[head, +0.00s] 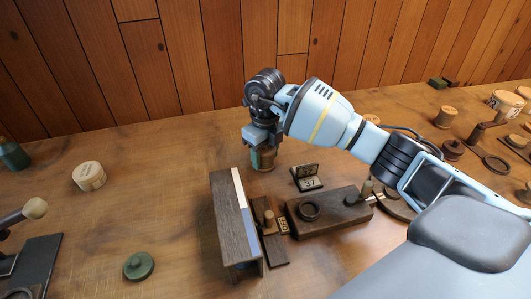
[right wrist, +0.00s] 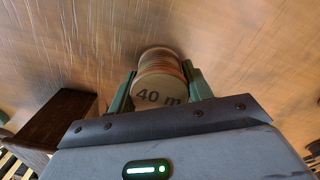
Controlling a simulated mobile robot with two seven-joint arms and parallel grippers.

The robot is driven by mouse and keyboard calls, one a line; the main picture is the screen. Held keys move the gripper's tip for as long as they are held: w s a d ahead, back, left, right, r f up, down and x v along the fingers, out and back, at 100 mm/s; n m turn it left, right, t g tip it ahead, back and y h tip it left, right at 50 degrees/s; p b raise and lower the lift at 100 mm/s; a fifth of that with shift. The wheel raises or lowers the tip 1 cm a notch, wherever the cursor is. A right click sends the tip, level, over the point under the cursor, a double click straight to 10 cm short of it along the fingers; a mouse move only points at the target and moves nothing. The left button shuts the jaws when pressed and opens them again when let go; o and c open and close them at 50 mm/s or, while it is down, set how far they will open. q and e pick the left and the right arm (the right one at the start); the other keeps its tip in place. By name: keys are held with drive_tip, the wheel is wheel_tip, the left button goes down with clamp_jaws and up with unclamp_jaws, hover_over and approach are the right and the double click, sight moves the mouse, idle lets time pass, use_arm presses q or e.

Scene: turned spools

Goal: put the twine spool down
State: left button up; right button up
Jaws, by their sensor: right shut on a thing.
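My right gripper (head: 263,153) is shut on the twine spool (head: 267,160), just behind the dark wooden bench piece in the head view. In the right wrist view the twine spool (right wrist: 158,80) sits between the two green fingers (right wrist: 160,92). Its pale end, marked "40 m", faces the camera, and its ribbed side shows beyond. In the head view the fingers hide most of it. The spool is at or close above the wooden table (head: 150,150); I cannot tell if it touches. My left gripper is not in view.
A dark upright board (head: 232,225) with a pale edge stands in front of the gripper. A small sign marked "37" (head: 308,178) and a dark block with a ring (head: 330,212) are to the right. A pale spool (head: 89,176) stands left, with clear table between.

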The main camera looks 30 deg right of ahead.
drive_tip(key=shift+f, duration=0.2)
drive_tip(key=o, duration=1)
drive_tip(key=shift+r, duration=0.2)
wheel_tip(320, 180, up, 12)
